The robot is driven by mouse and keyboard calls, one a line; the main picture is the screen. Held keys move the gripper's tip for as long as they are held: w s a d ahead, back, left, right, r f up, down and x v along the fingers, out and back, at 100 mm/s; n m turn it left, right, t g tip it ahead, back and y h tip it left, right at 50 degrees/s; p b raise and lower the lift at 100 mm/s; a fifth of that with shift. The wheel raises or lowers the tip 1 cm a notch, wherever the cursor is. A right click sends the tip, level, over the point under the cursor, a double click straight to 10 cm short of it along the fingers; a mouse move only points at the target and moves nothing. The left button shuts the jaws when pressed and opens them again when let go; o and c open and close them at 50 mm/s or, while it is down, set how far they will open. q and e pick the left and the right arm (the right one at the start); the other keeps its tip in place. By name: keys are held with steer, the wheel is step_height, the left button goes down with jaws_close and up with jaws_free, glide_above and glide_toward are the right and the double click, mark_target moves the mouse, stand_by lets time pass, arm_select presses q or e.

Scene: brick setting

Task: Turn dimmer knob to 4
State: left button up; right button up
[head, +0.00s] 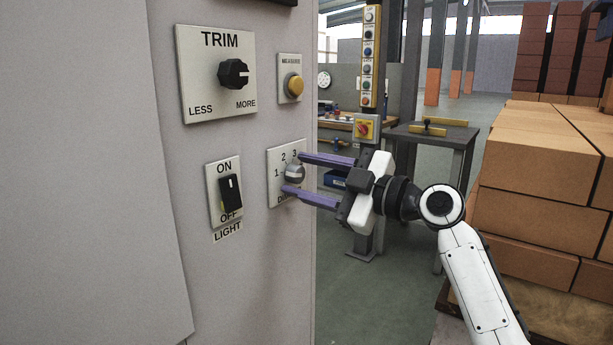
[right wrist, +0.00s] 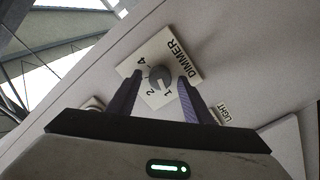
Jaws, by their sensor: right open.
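The dimmer knob (head: 294,174) is a small round grey knob on a pale plate (head: 276,190) on the grey cabinet face. Numbers 1, 2 and 3 show on the plate in the head view. In the right wrist view the knob (right wrist: 159,77) sits on the plate marked DIMMER (right wrist: 184,57), with 1, 2 and 4 readable. I cannot tell which number the knob points to. My right gripper (head: 293,173) is open, its purple fingers on either side of the knob, with gaps showing in the wrist view. My left gripper is not in view.
The light switch (head: 231,192) is left of the dimmer. The yellow MEASURE button (head: 294,85) and the TRIM knob (head: 233,74) are above. A pendant strip of buttons (head: 368,55), a dark table (head: 430,133) and stacked bricks (head: 540,190) stand to the right.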

steer(key=shift+c, duration=0.4)
steer(key=c, duration=1)
